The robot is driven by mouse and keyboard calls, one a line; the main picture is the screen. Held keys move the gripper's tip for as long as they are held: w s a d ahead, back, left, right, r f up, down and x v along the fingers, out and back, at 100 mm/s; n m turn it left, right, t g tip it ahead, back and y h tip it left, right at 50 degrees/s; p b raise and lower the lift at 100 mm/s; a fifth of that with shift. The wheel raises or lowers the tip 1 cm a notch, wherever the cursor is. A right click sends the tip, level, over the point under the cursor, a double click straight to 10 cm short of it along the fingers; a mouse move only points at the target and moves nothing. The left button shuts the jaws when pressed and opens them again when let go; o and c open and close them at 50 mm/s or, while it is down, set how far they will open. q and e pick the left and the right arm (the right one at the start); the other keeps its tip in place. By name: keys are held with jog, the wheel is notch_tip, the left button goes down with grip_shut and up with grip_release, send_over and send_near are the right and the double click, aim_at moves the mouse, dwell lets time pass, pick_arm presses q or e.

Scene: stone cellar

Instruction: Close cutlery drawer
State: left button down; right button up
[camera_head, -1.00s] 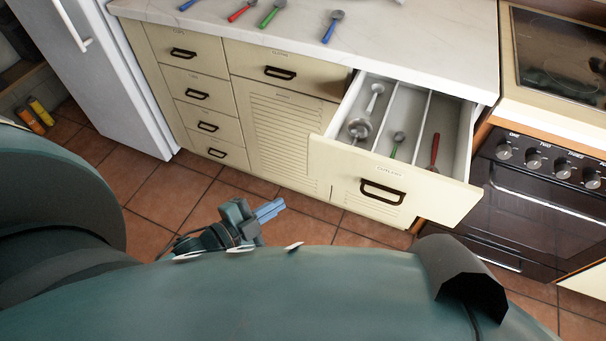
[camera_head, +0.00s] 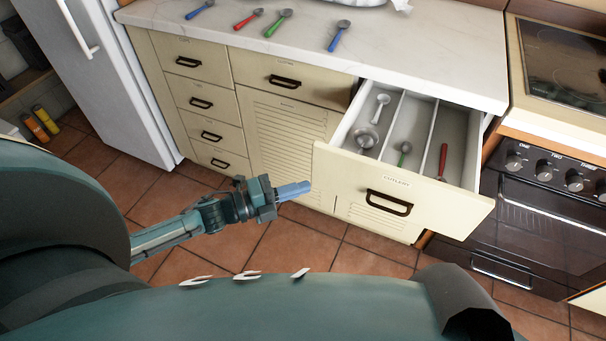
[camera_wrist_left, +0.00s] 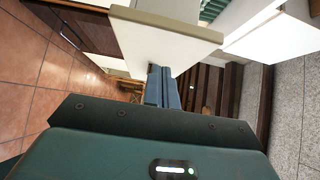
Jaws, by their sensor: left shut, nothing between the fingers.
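The cutlery drawer (camera_head: 403,196) is pulled well out of the cream cabinet at the right in the head view. Its front has a dark handle (camera_head: 389,203). In its compartments lie silver utensils (camera_head: 367,137), a green-handled one (camera_head: 404,152) and a red-handled one (camera_head: 443,160). My left gripper (camera_head: 304,189) is shut and empty, left of the drawer front and apart from its handle. The left wrist view shows the gripper's blue fingers (camera_wrist_left: 163,86) below a cream panel edge (camera_wrist_left: 165,24), probably the drawer front. My right gripper is not in view.
The worktop (camera_head: 420,50) holds several coloured utensils (camera_head: 279,22). A white fridge (camera_head: 100,75) stands left and a black oven (camera_head: 545,215) right. Closed drawers (camera_head: 200,103) and a louvred door (camera_head: 290,140) are left of the open drawer. The tiled floor before the cabinet is clear.

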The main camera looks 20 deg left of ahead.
aim_at(320, 172)
pick_arm(q)
jog(key=shift+w+a, duration=0.1)
jog(key=shift+w, duration=1.75)
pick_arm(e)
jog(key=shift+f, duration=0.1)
pick_arm(q)
jog(key=shift+w, duration=0.1)
